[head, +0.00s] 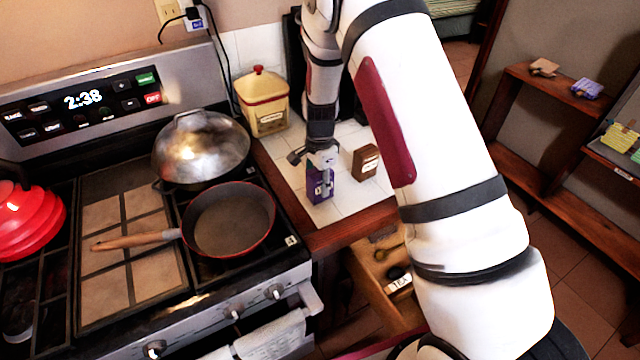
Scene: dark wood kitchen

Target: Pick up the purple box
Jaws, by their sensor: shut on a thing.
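The purple box (319,187) is small and upright at the white tiled counter, right of the stove. My gripper (321,164) reaches down from above and is shut on the top of the purple box. Its fingers cover part of the box's upper side. I cannot tell whether the box's base touches the tiles or is slightly above them.
A brown box (365,161) stands just right of the purple box. A yellow canister (263,102) is behind. A pan (228,219) and a lidded pot (200,148) are on the stove to the left. An open drawer (372,290) is below the counter.

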